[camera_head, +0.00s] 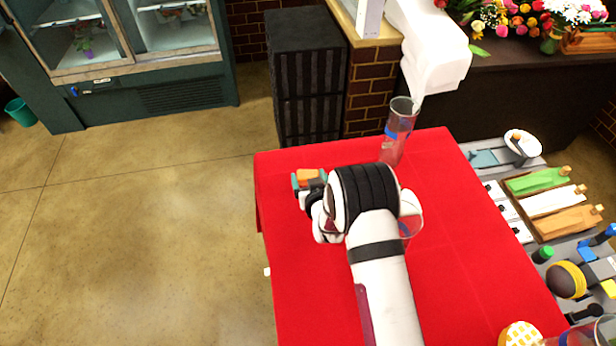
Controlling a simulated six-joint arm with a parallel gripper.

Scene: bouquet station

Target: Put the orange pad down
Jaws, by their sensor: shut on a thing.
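The orange pad (310,175) is between the teal-tipped fingers of my gripper (310,180), near the left part of the red-covered table (285,240). My gripper is shut on it. The white and black wrist of my arm covers part of the gripper and much of the table's middle. I cannot tell how high the pad is above the red cloth, or whether it touches it.
A clear cylinder vase (399,130) stands behind my wrist. Another clear glass (411,228) is partly hidden by it. To the right are a tray with green, white and orange pieces (555,205) and several tools. Red cloth left of my arm is bare.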

